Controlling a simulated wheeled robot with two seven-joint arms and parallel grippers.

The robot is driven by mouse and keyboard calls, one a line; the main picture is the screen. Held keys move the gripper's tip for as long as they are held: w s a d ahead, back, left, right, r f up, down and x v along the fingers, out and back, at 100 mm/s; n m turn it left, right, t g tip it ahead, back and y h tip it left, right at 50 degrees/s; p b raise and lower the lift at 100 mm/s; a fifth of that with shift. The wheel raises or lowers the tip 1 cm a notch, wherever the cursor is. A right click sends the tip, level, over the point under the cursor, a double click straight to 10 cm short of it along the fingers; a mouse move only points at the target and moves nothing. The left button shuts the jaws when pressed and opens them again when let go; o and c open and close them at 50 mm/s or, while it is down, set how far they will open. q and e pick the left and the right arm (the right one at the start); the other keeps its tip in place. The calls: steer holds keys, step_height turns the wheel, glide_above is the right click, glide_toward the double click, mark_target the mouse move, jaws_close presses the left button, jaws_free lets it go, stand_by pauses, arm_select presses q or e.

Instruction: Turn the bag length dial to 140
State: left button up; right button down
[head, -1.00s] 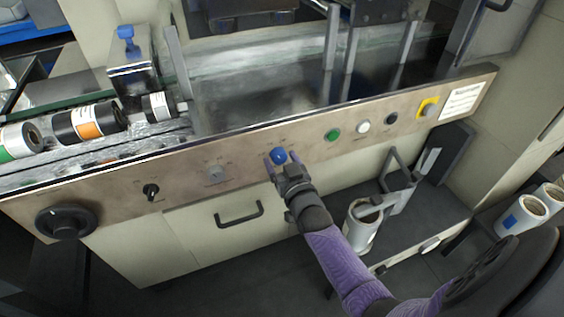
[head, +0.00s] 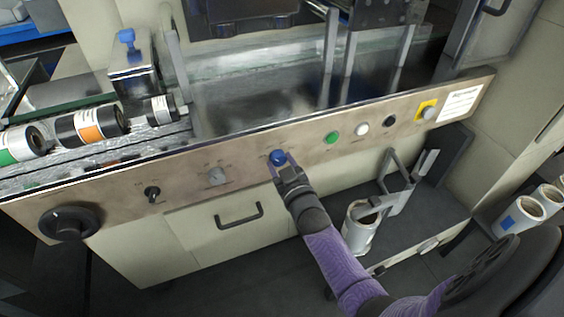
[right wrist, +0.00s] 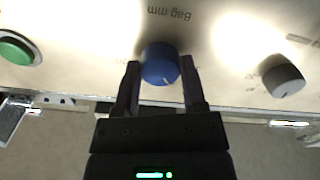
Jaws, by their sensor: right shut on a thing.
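The bag length dial is a blue round knob (head: 278,157) on the front panel of the machine. In the right wrist view the blue dial (right wrist: 160,64) sits under the lettering "Bag mm". My right gripper (head: 281,164) is at the dial, and in the right wrist view its two fingers (right wrist: 160,78) stand on either side of the knob, shut on it. The pointer and most scale numbers around the dial cannot be read. My left gripper is not in view.
A grey dial (head: 217,176) and a black switch (head: 152,193) lie left of the blue dial. Green (head: 332,137), white (head: 362,128) and black (head: 390,121) buttons and a yellow-backed knob (head: 428,112) lie right. A drawer handle (head: 239,215) is below.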

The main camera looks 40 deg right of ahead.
steer(key=n, duration=0.2)
steer(key=shift+n, duration=1.9)
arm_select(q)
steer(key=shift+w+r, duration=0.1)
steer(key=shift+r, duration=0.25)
arm_select(e)
steer(key=shift+n, duration=0.3)
steer(key=shift+c, duration=0.7)
jaws_free()
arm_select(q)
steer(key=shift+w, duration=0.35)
